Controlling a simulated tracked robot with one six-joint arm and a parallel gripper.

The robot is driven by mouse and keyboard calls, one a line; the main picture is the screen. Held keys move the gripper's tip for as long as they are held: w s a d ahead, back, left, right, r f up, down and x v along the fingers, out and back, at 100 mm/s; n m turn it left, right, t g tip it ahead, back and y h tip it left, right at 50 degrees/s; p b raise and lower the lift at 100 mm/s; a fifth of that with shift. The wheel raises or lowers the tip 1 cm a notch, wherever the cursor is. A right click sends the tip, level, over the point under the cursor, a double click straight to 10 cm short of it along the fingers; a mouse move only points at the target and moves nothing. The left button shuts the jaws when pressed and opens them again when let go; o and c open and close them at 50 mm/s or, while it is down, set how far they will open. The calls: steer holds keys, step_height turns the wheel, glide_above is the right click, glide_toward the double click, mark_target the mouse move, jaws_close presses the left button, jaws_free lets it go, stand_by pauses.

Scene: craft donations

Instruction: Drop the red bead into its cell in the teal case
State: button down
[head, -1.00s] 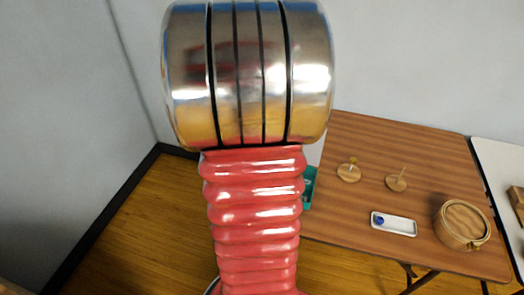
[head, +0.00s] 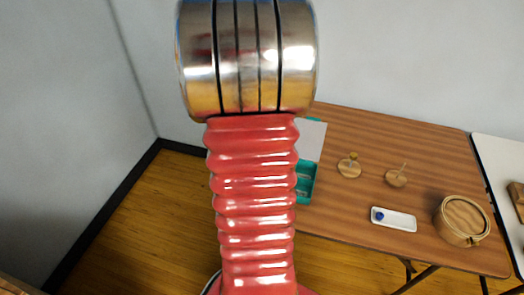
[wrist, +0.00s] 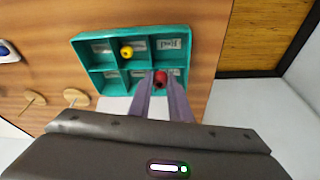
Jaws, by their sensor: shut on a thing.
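The teal case (wrist: 103,68) lies open on the brown table in the wrist view, with several cells and pale labels on their floors. A yellow bead (wrist: 127,52) lies in an upper middle cell. My gripper (wrist: 160,82) is shut on the red bead (wrist: 160,76), held between the fingertips over the case's lower right part. How high the bead is above the floor, I cannot tell. In the head view the teal case (head: 306,190) is mostly hidden behind my arm, and the gripper and red bead are hidden.
Two round wooden stands with pegs, the left (head: 349,167) and right (head: 396,178), stand right of the case. A white tray (head: 402,221) holds a blue bead (head: 380,216). A round wooden box (head: 463,222) stands at the table's right.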

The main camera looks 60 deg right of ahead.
steer(key=shift+f, duration=0.6)
steer(key=c, duration=1.6)
jaws_free()
steer(key=shift+o, duration=0.2)
steer(key=shift+r, duration=0.15)
steer(key=v, duration=1.3)
steer(key=shift+a+r, duration=0.2)
